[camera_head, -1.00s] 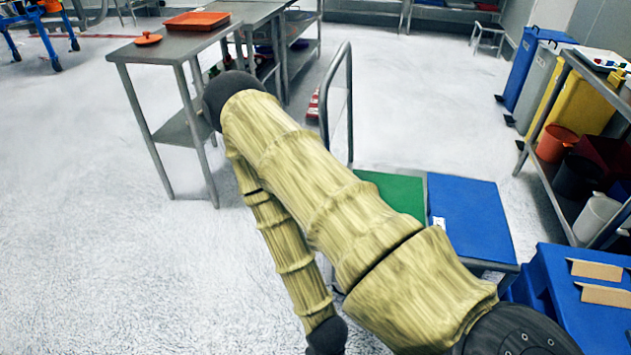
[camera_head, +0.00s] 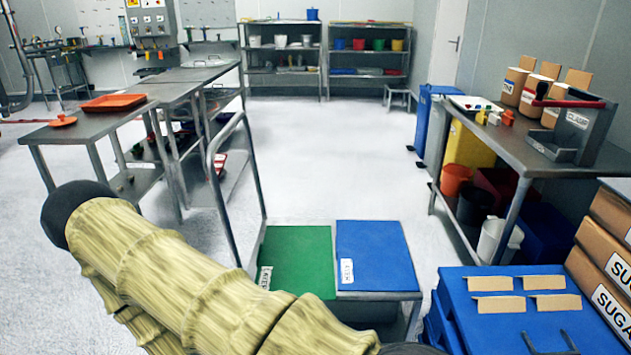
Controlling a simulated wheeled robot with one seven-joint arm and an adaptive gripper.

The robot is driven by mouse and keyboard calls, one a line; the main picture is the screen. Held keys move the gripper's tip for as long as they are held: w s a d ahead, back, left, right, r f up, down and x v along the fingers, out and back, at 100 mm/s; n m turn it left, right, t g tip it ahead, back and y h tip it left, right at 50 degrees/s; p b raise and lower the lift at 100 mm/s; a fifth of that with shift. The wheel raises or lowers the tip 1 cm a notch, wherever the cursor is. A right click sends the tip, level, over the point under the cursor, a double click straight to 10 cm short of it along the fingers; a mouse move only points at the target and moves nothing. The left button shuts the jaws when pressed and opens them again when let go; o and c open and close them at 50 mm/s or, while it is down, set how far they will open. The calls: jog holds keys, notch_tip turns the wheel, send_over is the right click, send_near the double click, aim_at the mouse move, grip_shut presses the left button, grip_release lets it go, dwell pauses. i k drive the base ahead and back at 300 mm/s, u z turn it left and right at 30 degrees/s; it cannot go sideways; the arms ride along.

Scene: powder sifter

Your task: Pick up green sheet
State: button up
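The green sheet (camera_head: 298,252) lies flat on a metal cart in the lower middle of the head view, with a white label at its left edge. A blue sheet (camera_head: 374,253) with a white label lies beside it on the right. My arm, in a wood-coloured ribbed cover, crosses the lower left and hides part of the cart below the green sheet. My gripper is not in view.
The cart's upright handle (camera_head: 262,165) stands left of the sheets. Metal tables (camera_head: 100,128) stand at the left and another bench (camera_head: 500,145) at the right. Blue crates (camera_head: 455,290) and sugar boxes (camera_head: 609,262) fill the lower right. The floor behind the cart is clear.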

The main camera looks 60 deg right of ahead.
aim_at(298, 260)
jog(key=k, duration=0.15)
jog(key=z, duration=1.5)
jog(key=i, duration=0.5)
jog(key=z, duration=0.05)
